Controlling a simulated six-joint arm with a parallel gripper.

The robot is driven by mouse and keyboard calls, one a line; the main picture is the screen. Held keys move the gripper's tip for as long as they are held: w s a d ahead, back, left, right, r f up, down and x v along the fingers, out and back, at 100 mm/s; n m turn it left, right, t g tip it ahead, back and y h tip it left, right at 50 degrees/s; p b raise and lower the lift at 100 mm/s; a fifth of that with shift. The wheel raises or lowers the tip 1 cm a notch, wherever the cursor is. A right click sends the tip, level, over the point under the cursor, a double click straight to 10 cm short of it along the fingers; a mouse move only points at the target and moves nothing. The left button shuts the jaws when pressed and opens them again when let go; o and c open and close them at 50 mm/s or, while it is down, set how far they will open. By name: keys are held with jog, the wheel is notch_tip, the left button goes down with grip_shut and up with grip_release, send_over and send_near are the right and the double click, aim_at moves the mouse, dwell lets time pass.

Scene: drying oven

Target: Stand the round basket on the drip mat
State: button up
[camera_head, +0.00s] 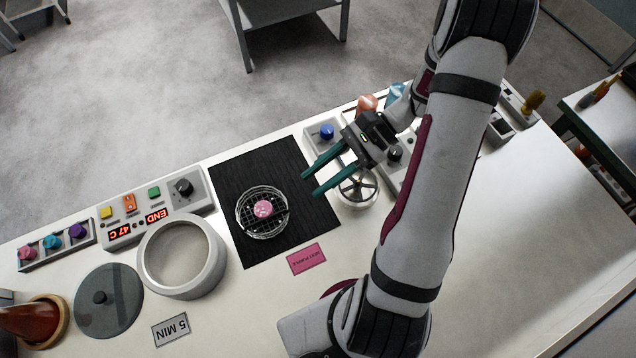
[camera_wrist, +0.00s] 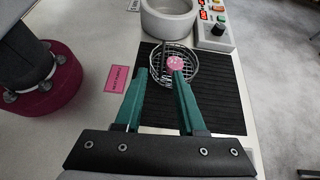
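The round wire basket (camera_head: 245,222) stands on the black ribbed drip mat (camera_head: 285,165), near the middle of its lower part in the head view. It looks upright. A pink round piece (camera_head: 263,209) sits in it, and a dark bar crosses it. In the wrist view the basket (camera_wrist: 190,58) is just beyond the fingertips, with bare mat (camera_wrist: 222,105) around it. My gripper (camera_head: 310,185) has its two green fingers apart with nothing between them. It is right of the basket in the head view, over the mat's right edge, and apart from the basket.
A white round pot (camera_head: 147,262) stands left of the mat, beside a control box reading 47 C and END (camera_head: 187,190). A grey knobbed lid (camera_head: 100,320) lies farther left. A spoked metal round (camera_head: 357,190) is near my fingers. A pink card (camera_head: 307,259) lies below the mat.

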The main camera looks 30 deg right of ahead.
jog(key=s+a+r+n+h, duration=0.8)
jog(key=s+r+n+h, duration=0.2)
jog(key=s, duration=0.3)
jog(key=shift+r+n, duration=0.65)
jog(key=shift+n, duration=0.25)
